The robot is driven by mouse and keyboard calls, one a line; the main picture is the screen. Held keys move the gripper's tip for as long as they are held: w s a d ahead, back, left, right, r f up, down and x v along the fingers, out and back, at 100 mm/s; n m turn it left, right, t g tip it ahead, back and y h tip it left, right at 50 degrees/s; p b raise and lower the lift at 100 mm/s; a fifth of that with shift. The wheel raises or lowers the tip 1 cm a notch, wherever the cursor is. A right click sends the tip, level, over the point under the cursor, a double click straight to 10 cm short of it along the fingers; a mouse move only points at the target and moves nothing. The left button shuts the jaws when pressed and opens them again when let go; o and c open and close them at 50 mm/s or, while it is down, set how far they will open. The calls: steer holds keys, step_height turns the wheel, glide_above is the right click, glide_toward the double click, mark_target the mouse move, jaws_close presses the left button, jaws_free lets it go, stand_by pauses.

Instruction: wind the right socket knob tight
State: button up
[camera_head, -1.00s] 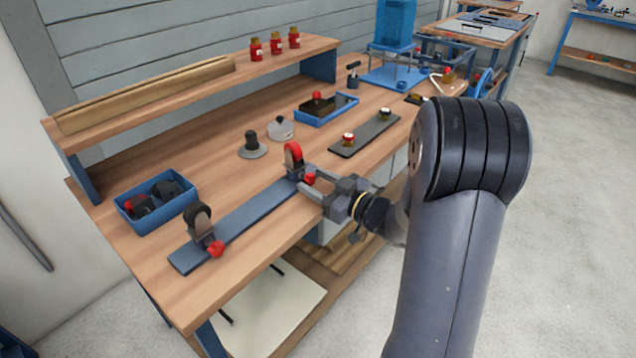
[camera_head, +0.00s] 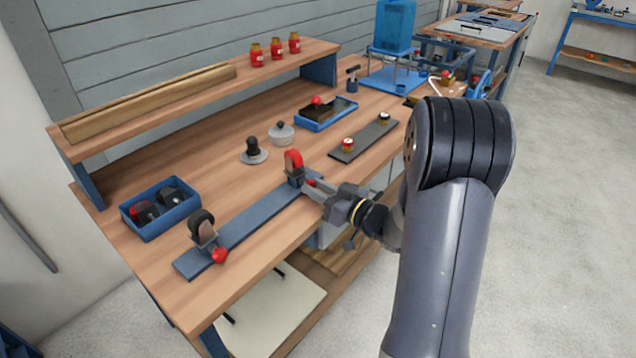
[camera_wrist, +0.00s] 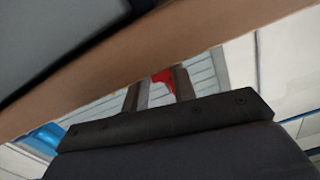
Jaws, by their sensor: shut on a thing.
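The right socket (camera_head: 295,180) stands at the far end of a long blue-grey rail and holds a red ring (camera_head: 292,160). Its red knob (camera_head: 311,183) faces my arm and is mostly hidden by the jaws. My gripper (camera_head: 318,187) is shut on this knob, reaching in from the right over the table's front edge. In the wrist view a red piece of the knob (camera_wrist: 163,78) shows between the two fingers. The left socket (camera_head: 206,238) holds a black ring and has its own red knob (camera_head: 220,255), apart from my gripper.
The blue-grey rail (camera_head: 247,224) lies along the bench's front edge. A blue bin (camera_head: 158,228) with dark and red parts is at the left. Behind are a dark post on a round base (camera_head: 254,152), a grey lidded pot (camera_head: 281,134) and a dark strip (camera_head: 365,138) with two small knobs.

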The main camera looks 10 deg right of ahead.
stand_by(0.3)
steer(key=o, duration=1)
steer(key=v, duration=1)
steer(key=shift+s+d, duration=0.25)
steer(key=shift+s, duration=0.05)
steer(key=shift+w+a, duration=0.1)
